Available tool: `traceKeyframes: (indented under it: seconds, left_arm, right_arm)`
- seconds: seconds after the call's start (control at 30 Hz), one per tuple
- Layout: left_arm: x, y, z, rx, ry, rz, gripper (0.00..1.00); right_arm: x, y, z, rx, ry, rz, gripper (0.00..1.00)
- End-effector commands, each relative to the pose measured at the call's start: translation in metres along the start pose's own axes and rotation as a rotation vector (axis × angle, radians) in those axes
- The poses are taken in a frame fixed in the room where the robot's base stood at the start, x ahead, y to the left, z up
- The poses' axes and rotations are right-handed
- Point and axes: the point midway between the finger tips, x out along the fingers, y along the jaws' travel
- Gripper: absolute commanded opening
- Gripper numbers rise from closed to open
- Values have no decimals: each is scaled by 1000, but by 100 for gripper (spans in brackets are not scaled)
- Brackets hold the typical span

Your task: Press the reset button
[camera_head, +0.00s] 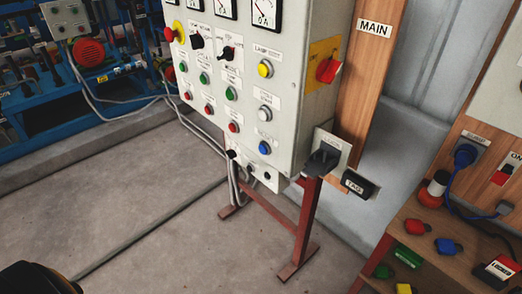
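A light grey control panel (305,110) stands upright at the centre on a red-brown frame. A blue button (264,148) sits low in its right column, with a small white label that I cannot read clearly. A white button (265,113) and a yellow button (265,69), labelled lamp test, are above it. Nothing touches or covers the blue button. Neither gripper's fingers show in this view. A dark rounded shape at the bottom left edge may be part of my own body.
Green buttons (230,93) and red buttons (233,127) fill the panel's other columns. A red rotary switch (327,70) is on its right side, above a dark handle (322,161). A wooden bench (405,233) with padlocks stands at right. The floor (150,215) before the panel is clear.

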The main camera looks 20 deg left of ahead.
Motion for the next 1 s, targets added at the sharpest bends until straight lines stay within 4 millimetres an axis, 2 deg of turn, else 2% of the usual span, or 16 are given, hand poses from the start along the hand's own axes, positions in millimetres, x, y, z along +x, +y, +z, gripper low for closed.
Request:
traceKeyframes:
  seconds: [0.03, 0.1, 1.0]
  left_arm:
    - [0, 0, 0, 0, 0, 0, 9]
    - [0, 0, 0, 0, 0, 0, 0]
    - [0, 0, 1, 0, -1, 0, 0]
  right_arm:
    - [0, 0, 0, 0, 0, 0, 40]
    - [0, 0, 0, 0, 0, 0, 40]
    - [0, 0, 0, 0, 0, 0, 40]
